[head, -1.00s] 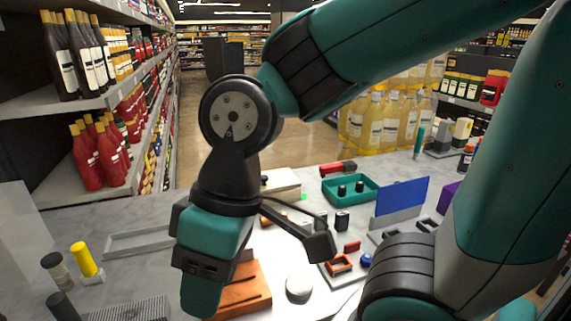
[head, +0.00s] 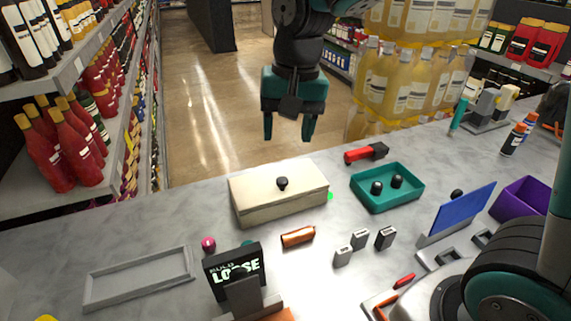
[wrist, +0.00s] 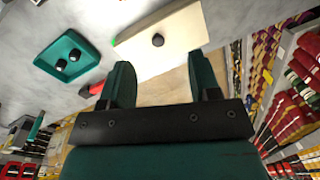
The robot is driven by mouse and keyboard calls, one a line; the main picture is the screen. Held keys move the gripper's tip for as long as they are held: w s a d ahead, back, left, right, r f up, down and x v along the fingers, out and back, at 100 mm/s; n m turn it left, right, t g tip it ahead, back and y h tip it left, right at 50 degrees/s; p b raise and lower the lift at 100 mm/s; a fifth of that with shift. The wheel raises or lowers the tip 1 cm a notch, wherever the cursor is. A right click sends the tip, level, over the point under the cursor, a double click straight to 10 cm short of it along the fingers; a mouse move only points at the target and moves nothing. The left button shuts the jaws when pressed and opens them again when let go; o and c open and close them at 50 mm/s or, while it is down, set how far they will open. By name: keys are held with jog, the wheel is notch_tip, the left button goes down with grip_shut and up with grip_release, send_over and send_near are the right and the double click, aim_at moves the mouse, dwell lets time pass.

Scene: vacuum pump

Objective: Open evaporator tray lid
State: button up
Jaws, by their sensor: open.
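A cream rectangular box with a flat lid (head: 255,190), which I take to be the evaporator tray, stands at the back of the counter. A black round knob (head: 282,183) sits on top of its lid, and the lid lies closed. My gripper (head: 290,138) is open and empty, pointing down above and behind the box, clear of it. In the wrist view the lid (wrist: 165,28) and its knob (wrist: 158,40) appear just beyond the two green fingers (wrist: 163,82). Nothing is between the fingers.
A teal tray (head: 387,203) with two black knobs stands right of the box, with a red-handled tool (head: 366,153) behind it. A copper cylinder (head: 298,237) and small grey blocks (head: 343,256) lie in front. A grey shallow tray (head: 139,277) is at left.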

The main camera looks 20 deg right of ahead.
aim_at(283, 180)
jog(key=w+d+f+m+h+p, duration=0.1)
jog(key=w+d+m, duration=0.1)
jog(key=w+m, duration=0.5)
jog(key=shift+n, duration=0.6)
jog(key=f, duration=0.5)
jog(key=f+p, duration=0.1)
jog(key=f, duration=0.5)
jog(key=f+p, duration=0.1)
jog(key=f, duration=0.5)
jog(key=shift+w, duration=0.35)
grip_shut()
